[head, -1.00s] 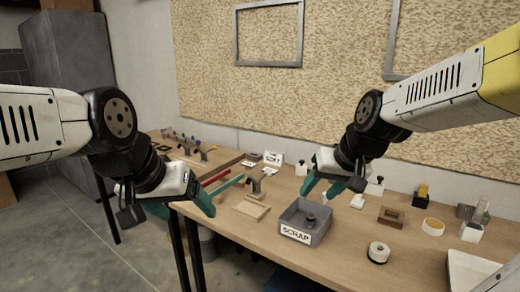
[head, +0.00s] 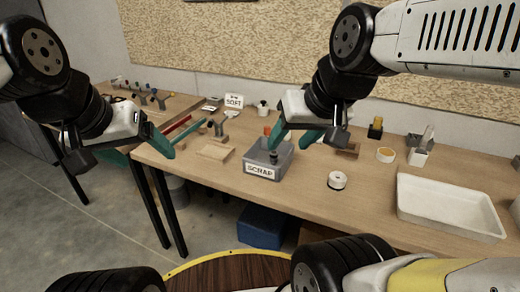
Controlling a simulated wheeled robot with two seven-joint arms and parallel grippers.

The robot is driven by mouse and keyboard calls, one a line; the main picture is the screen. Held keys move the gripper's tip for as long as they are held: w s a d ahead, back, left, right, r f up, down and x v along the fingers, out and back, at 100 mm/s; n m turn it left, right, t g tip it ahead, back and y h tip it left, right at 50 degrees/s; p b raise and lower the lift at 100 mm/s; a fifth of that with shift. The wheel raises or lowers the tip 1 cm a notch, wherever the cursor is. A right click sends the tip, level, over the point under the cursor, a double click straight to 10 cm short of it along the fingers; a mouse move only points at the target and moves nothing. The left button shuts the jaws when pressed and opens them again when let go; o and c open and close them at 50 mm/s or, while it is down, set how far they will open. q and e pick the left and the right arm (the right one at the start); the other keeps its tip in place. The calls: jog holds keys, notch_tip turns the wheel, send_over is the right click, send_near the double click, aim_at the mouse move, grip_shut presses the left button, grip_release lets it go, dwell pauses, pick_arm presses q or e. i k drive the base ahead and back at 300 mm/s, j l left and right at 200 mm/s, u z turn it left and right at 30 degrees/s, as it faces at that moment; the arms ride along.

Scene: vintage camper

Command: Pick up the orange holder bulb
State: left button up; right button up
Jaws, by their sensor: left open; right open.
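A small orange thing (head: 267,131) stands behind the grey SCRAP bin, just left of my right gripper; it is too small to tell whether it is the orange holder bulb. A yellow-orange piece in a dark holder (head: 376,128) stands farther right at the back of the bench. My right gripper (head: 294,139) is open and empty, over the right rear of the SCRAP bin, its fingers hiding part of the bench behind.
The SCRAP bin (head: 283,170) holds a dark piece. A white tray (head: 448,222), a white roll (head: 337,180), a ring (head: 385,154) and a wooden block (head: 214,152) lie on the bench (head: 300,205). A SORT sign (head: 234,100) stands behind. The bench front between bin and tray is mostly clear.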

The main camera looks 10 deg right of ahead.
aim_at(266, 129)
jog(key=i+j+z, duration=0.15)
jog(key=i+j, duration=0.2)
jog(key=i+j+z, duration=0.35)
jog(key=i+j, duration=0.25)
jog(key=j, duration=0.2)
jog(key=i+j+z, duration=0.15)
jog(key=j, duration=0.35)
jog(key=i, duration=0.1)
